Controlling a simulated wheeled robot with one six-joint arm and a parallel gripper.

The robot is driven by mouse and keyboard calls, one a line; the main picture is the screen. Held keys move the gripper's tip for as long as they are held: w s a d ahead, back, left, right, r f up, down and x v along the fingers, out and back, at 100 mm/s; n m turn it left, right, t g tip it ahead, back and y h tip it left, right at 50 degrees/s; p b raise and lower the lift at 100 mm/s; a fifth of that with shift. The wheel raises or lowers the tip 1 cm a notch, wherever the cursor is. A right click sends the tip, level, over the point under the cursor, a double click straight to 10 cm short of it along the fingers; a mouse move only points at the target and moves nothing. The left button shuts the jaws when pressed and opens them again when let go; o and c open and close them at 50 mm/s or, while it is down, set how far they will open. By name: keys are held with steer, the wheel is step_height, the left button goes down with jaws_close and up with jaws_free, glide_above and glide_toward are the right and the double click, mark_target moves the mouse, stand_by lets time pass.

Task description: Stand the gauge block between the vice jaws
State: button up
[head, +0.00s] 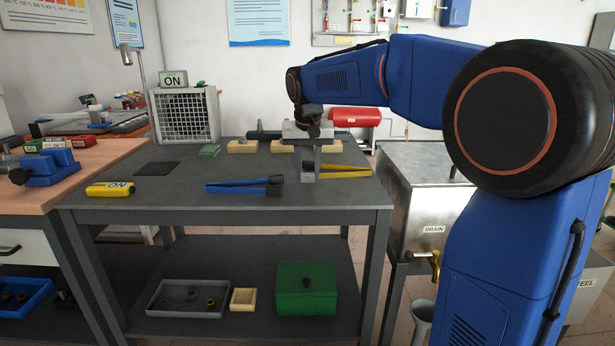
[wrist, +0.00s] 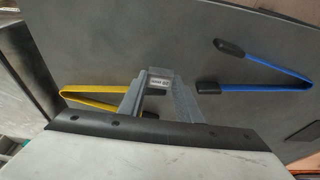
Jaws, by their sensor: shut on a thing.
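The gauge block (wrist: 159,84) shows in the wrist view as a small grey block with a white label, between the two grey fingers of my gripper (wrist: 160,92). In the head view my gripper (head: 310,168) points down over the right part of the dark table, with the small grey block (head: 307,178) at its fingertips. It is at or just above the table top; I cannot tell if it touches. The blue vice (head: 60,160) stands on the wooden bench at far left, well away from my gripper. The gap between its jaws is hard to make out.
Blue tongs (head: 235,187) lie left of my gripper and yellow tongs (head: 348,169) right of it. Pale blocks (head: 243,147) lie behind. A metal tank (head: 425,190) stands at right.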

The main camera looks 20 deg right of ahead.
steer(key=shift+f, duration=0.95)
steer(key=o, duration=1.2)
steer(key=shift+v, duration=6.05)
